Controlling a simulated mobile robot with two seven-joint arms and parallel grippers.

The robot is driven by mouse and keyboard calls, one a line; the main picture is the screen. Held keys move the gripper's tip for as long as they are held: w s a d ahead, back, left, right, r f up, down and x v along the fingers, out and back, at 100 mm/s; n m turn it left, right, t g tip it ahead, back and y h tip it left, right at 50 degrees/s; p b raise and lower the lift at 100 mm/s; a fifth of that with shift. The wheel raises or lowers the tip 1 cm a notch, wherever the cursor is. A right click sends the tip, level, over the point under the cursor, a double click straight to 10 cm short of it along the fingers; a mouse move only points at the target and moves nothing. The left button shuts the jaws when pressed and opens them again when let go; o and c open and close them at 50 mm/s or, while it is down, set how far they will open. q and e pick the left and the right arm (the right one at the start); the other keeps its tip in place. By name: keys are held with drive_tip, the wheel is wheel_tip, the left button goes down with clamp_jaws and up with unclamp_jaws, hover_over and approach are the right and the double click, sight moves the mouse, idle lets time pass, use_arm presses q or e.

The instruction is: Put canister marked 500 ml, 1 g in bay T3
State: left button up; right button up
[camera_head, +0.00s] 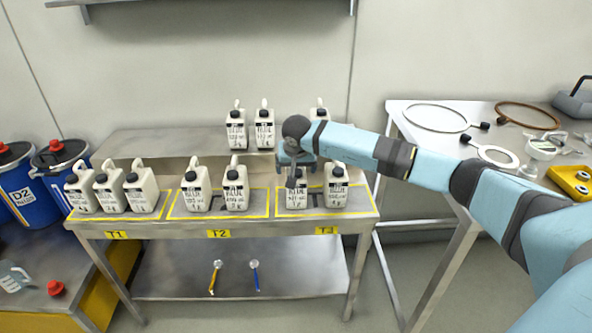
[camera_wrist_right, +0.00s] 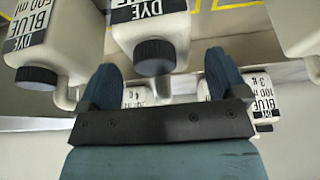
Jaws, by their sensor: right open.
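Bay T3 (camera_head: 331,212), outlined in yellow on the bench, holds two white canisters with dark-topped labels. My right gripper (camera_head: 297,160) is over its left canister (camera_head: 297,196) and hides that canister's top. In the right wrist view the open fingers (camera_wrist_right: 160,88) stand either side of this canister's handle, and its black cap (camera_wrist_right: 155,57) shows above them. Its label is cut off there and too small to read surely in the head view. The right canister (camera_head: 336,188) stands beside it; the 500 ml one (camera_wrist_right: 35,28) at the wrist view's left appears to be the same. My left gripper is not in view.
Bay T2 (camera_head: 218,216) holds two canisters and bay T1 (camera_head: 117,216) three. Three more canisters stand on the raised back shelf (camera_head: 165,143); two read 100 ml in the wrist view. A side table (camera_head: 420,148) with rings and tools is at right, blue drums (camera_head: 62,178) at left.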

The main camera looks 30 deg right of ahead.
drive_tip(key=p+v, duration=0.1)
drive_tip(key=v, duration=0.9)
drive_tip(key=s+a+f+m+g+y, duration=0.1)
drive_tip(key=s+a+f+y, duration=0.3)
drive_tip(key=a, duration=0.5)
drive_tip(key=s+a+f+m+g+y, duration=0.1)
drive_tip(key=s+a+f+m+y, duration=0.25)
drive_tip(key=a, duration=0.55)
drive_tip(key=s+a+r+m+t+y, duration=0.1)
drive_tip(key=s+a+m+y, duration=0.45)
drive_tip(key=a, duration=0.25)
drive_tip(key=s+a+m+t+y, duration=0.1)
drive_tip(key=s+a+m+y, duration=0.3)
drive_tip(key=a+m+y, duration=0.25)
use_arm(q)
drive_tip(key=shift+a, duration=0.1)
use_arm(e)
drive_tip(key=s+d+f+n+t+h, duration=0.3)
drive_tip(key=s+f+n+h, duration=0.3)
drive_tip(key=n, duration=0.7)
drive_tip(key=s+d+f+n+t+h, duration=0.4)
drive_tip(key=s+d+f+n+h, duration=0.2)
drive_tip(key=s+f+n, duration=0.3)
drive_tip(key=n+h, duration=0.1)
drive_tip(key=n, duration=0.2)
drive_tip(key=shift+s+d+f+n+t, duration=0.15)
drive_tip(key=shift+s+d+n+t, duration=0.1)
drive_tip(key=shift+s+n+t, duration=0.1)
